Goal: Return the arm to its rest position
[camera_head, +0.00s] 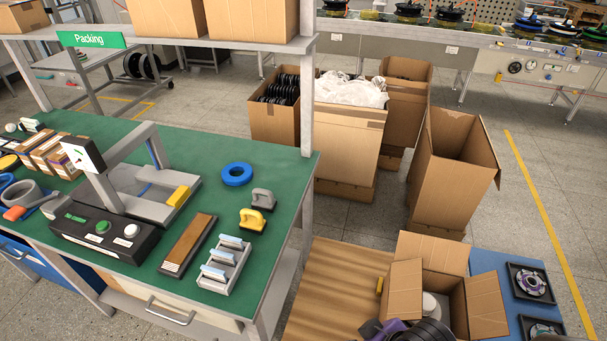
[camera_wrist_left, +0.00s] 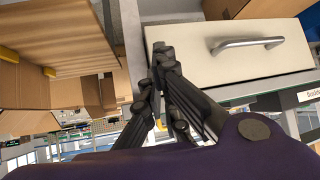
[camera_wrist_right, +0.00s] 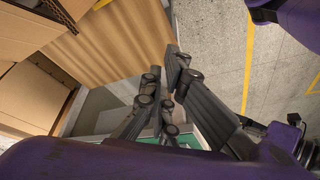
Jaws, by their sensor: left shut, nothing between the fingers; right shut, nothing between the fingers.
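My left gripper (camera_wrist_left: 162,62) shows in the left wrist view with its black fingers together and nothing between them. Behind its fingertips is a cream drawer front (camera_wrist_left: 285,60) with a metal handle (camera_wrist_left: 247,43). My right gripper (camera_wrist_right: 166,78) shows in the right wrist view, also shut and empty, with the floor and a wooden tabletop (camera_wrist_right: 120,40) behind it. Neither gripper's fingers can be made out in the head view. Purple and dark parts at its bottom edge look like my own arm, partly in front of an open cardboard box.
The green packing bench (camera_head: 275,180) holds a scale, a blue ring (camera_head: 237,174) and tools. The open box (camera_head: 485,305) stands on the wood and blue table (camera_head: 335,285), beside black trays (camera_head: 531,284). Tall cartons (camera_head: 445,165) stand behind. The floor at right is clear.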

